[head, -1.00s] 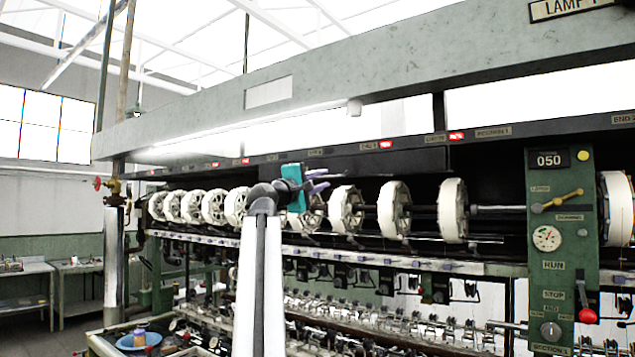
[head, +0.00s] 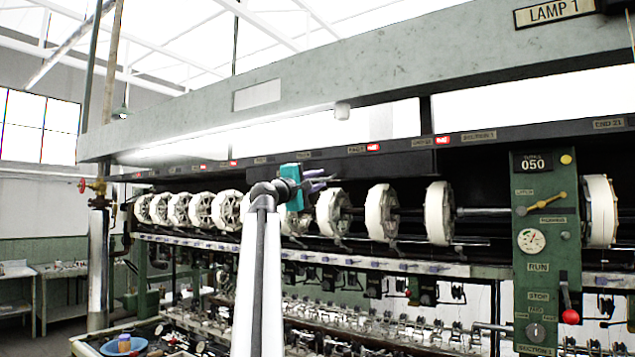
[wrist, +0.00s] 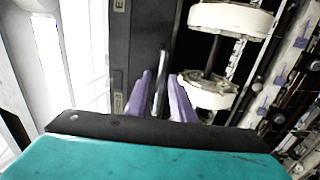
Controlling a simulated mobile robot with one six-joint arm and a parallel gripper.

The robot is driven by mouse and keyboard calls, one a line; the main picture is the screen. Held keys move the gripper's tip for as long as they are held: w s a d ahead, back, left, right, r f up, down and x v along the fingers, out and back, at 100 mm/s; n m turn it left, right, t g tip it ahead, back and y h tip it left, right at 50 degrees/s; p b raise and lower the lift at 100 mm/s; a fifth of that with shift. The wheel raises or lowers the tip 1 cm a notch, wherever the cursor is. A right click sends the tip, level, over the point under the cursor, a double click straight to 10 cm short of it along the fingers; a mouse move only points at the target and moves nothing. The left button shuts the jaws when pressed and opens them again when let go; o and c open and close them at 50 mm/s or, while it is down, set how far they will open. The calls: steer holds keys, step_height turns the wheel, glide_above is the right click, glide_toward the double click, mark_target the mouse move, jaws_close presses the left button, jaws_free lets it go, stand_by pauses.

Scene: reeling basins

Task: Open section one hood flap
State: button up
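My gripper (head: 322,181), teal with purple fingers, is raised in front of the reels, just below the strip's middle. In the wrist view its fingers (wrist: 162,88) are apart and point at a dark panel (wrist: 139,42). A thin grey bar (wrist: 160,72) shows between the fingertips; contact cannot be told.
White reels (head: 438,212) stand in a row behind and right of my gripper. A green control post (head: 545,250) with a yellow lever and red knob stands at the right. A pale lamp beam (head: 300,97) runs overhead. A pipe with a red valve (head: 97,188) is at the left.

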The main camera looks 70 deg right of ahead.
steer(key=shift+c, duration=0.4)
jaws_close()
steer(key=shift+a+r, duration=0.15)
steer(key=shift+w+a+r, duration=0.25)
steer(key=shift+a+r, duration=0.4)
steer(key=shift+a, duration=0.1)
steer(key=shift+r+p, duration=0.1)
steer(key=shift+p, duration=0.2)
